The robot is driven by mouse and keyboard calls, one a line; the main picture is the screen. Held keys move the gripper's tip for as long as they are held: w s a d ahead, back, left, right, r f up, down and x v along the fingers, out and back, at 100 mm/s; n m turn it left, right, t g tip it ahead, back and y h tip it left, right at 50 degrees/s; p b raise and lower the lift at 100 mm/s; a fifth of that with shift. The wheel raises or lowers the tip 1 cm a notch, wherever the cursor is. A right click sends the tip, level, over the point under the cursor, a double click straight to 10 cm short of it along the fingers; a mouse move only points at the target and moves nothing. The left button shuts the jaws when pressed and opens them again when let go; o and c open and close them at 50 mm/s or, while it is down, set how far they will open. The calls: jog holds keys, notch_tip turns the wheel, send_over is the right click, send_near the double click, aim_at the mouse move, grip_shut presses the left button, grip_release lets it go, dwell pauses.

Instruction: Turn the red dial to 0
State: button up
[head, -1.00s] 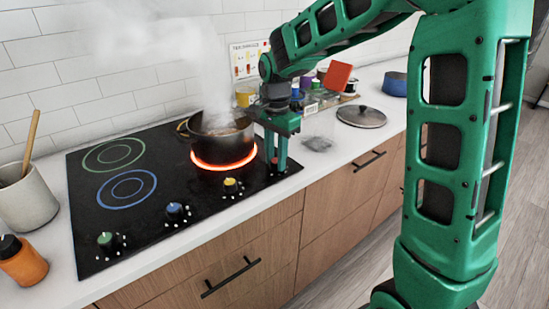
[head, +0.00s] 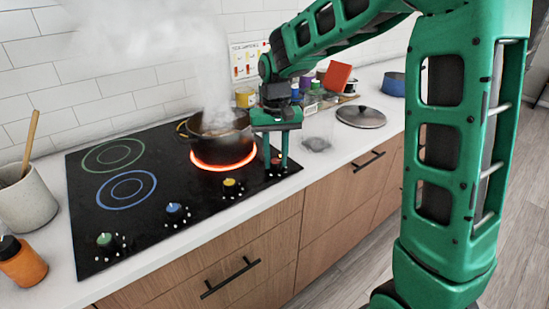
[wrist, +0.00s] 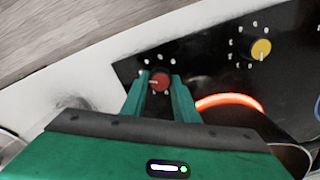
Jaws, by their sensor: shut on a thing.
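The red dial (wrist: 160,80) sits at the right front corner of the black cooktop (head: 135,225). In the wrist view it lies between the two fingertips, with a pale pointer mark on its face. My green gripper (wrist: 160,86) points down at the dial and is shut on it.
A steaming pot (head: 218,142) stands on the glowing ring, close left of my gripper. Yellow (head: 229,182), blue (head: 174,208) and green (head: 104,239) dials line the front edge. A lid (head: 361,117) lies on the counter at right.

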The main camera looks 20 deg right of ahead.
aim_at(275, 160)
jog(key=n, duration=0.7)
jog(key=shift+w+r, duration=0.1)
jog(key=shift+w, duration=0.05)
jog(key=n, duration=0.6)
jog(key=shift+n, duration=0.3)
jog(key=n, duration=0.5)
jog(key=shift+d, duration=0.1)
jog(key=shift+n, duration=2.4)
jog(key=o, duration=1.1)
jog(key=shift+c, duration=0.2)
notch_tip(275, 160, up, 11)
jog(key=shift+f, duration=0.2)
